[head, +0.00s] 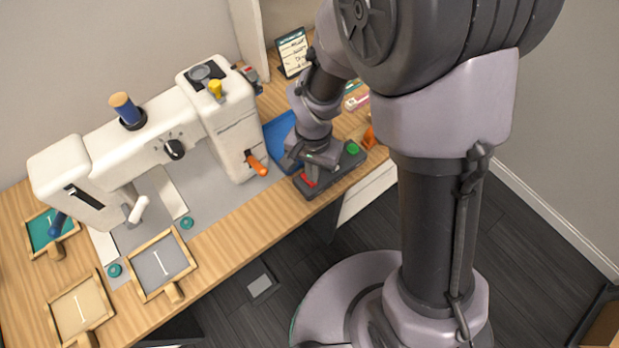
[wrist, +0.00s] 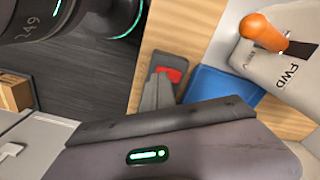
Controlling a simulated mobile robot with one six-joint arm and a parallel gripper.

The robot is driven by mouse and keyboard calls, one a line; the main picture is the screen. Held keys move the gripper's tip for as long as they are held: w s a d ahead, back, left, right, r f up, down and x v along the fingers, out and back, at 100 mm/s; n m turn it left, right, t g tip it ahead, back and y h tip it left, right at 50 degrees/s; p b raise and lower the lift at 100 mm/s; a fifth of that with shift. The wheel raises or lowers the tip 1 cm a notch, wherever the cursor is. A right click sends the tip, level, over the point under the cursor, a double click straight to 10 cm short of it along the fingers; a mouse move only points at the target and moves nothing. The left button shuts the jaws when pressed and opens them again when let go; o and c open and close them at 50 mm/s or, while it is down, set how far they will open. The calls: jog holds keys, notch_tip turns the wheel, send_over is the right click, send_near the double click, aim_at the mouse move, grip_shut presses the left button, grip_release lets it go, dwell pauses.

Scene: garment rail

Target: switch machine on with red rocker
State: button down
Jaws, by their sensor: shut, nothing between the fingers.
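The white sewing machine (head: 195,110) stands on the wooden table. A dark control box (head: 340,172) lies to its right near the table's front edge. In the wrist view the red rocker (wrist: 173,73) shows just beyond my grey fingers (wrist: 158,92).
An orange lever (head: 257,165) sticks out of the machine, close to the left; it also shows in the wrist view (wrist: 263,32) beside "FWD". A blue mat (head: 277,135) lies behind the box. Framed pieces (head: 163,264) lie at the front left.

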jog(key=shift+f+b, duration=0.85)
jog(key=shift+f, duration=0.15)
jog(key=shift+r, duration=0.1)
notch_tip(320, 180, up, 7)
jog(key=p, duration=0.5)
jog(key=shift+p, duration=0.35)
jog(key=s+d+r+t+y, duration=0.1)
jog(key=d+r+t, duration=0.15)
jog(key=r, duration=0.85)
jog(key=s+d+r+t+y, duration=0.1)
jog(key=s+d+r+t, duration=0.2)
jog(key=s+r, duration=0.7)
jog(key=shift+s+d+r+n, duration=0.2)
jog(key=shift+d+r+n, duration=0.3)
jog(key=shift+r, duration=0.4)
